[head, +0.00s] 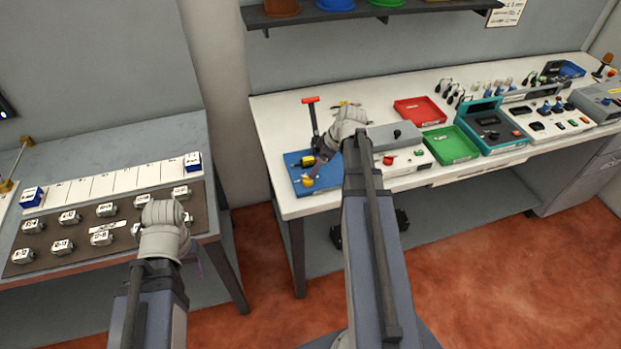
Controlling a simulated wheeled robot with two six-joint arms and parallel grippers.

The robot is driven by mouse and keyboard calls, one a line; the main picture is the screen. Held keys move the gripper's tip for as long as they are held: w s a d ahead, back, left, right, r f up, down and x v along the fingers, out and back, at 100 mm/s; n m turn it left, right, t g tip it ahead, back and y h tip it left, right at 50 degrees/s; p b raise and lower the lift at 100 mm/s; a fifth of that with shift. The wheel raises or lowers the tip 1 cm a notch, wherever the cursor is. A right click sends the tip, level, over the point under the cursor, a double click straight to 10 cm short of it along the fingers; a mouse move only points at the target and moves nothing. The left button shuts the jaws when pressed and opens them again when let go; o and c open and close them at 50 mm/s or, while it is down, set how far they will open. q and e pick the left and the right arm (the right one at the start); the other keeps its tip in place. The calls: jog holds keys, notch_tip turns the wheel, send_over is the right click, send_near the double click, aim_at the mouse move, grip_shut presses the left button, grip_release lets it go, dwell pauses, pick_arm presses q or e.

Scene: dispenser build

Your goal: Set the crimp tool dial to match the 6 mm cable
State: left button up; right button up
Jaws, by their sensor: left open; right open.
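A blue tray (296,161) lies at the left end of the white bench, with small yellow and dark parts on it. A dark upright lever with a red crossbar (311,100) stands behind it; it may be part of the crimp tool. My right gripper (323,150) is open over the blue tray, close to these parts; I cannot tell if it touches them. My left gripper (186,250) is open near the front edge of the grey table, mostly hidden behind its wrist. I cannot make out the dial, its setting or the 6 mm cable.
A grey control box (402,158), red tray (420,111), green tray (452,145) and teal case (489,126) stand along the white bench (285,118). The brown mat (60,240) holds several labelled pieces. A floor gap separates bench and grey table (130,143).

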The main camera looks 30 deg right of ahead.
aim_at(308, 180)
jog(key=b+x, duration=0.6)
jog(key=x, duration=0.1)
jog(key=shift+a+f+b, duration=0.1)
jog(key=shift+f+b, duration=0.25)
jog(key=shift+b, duration=0.05)
grip_shut()
dwell(0.3)
